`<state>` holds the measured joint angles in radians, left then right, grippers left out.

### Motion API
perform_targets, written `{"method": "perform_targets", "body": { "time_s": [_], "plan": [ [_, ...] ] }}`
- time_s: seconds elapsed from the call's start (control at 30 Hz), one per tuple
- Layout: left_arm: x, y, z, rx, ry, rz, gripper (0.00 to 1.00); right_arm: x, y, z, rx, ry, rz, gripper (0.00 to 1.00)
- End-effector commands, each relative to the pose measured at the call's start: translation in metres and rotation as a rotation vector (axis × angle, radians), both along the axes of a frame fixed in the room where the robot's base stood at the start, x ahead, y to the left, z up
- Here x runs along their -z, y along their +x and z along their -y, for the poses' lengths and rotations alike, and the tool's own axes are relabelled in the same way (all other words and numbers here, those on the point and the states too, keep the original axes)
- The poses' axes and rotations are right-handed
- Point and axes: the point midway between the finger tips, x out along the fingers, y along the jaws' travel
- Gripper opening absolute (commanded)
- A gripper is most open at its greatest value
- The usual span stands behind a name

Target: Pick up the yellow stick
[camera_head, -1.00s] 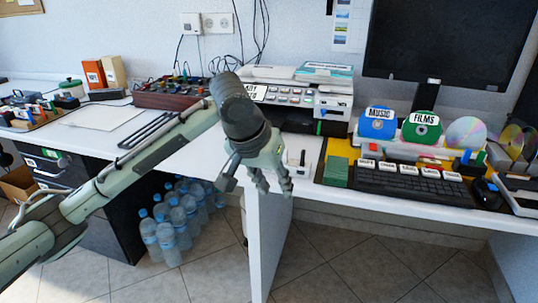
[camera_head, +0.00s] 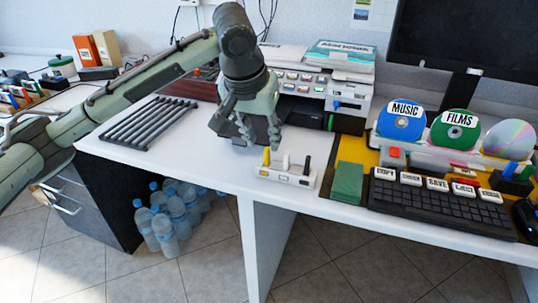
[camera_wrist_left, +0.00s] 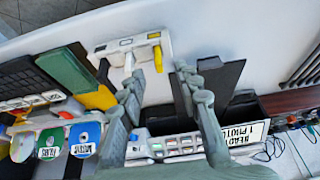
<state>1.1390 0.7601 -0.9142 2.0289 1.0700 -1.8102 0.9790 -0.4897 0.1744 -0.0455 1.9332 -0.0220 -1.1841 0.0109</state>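The yellow stick (camera_head: 266,157) stands at the left end of a small white holder (camera_head: 284,176) near the table's front edge. In the left wrist view, the yellow stick (camera_wrist_left: 157,57) shows at the top centre on the white holder (camera_wrist_left: 122,47). A black stick (camera_head: 307,166) stands at the holder's right end. My left gripper (camera_head: 258,145) is just behind and above the yellow stick, apart from it. In the left wrist view its fingers (camera_wrist_left: 158,85) are spread with nothing between them. My right gripper is in neither view.
A green block (camera_head: 347,182) and black keyboard (camera_head: 440,205) lie right of the holder. A printer (camera_head: 310,85) stands behind. Several dark rods (camera_head: 150,122) lie on the left. White tabletop between rods and holder is clear.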

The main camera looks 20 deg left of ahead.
Motion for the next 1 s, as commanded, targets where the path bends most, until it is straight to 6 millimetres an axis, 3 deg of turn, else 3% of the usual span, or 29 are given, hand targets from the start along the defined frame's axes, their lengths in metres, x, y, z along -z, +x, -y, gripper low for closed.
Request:
{"method": "perform_targets", "body": {
  "time_s": [0.33, 0.67, 0.9, 1.0],
  "plan": [
    [0.044, 0.022, 0.002, 0.0, 0.001, -0.003, 0.33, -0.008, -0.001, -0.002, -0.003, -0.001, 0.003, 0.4],
    [0.049, 0.025, 0.003, 0.001, -0.001, 0.0, 0.33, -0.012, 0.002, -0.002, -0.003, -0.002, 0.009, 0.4],
    [0.049, 0.025, 0.003, 0.001, 0.0, 0.0, 0.03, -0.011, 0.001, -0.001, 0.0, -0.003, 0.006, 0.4],
    [0.049, 0.025, 0.003, 0.001, 0.0, 0.0, 0.0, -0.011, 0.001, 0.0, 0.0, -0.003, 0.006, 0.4]
  ]
}}
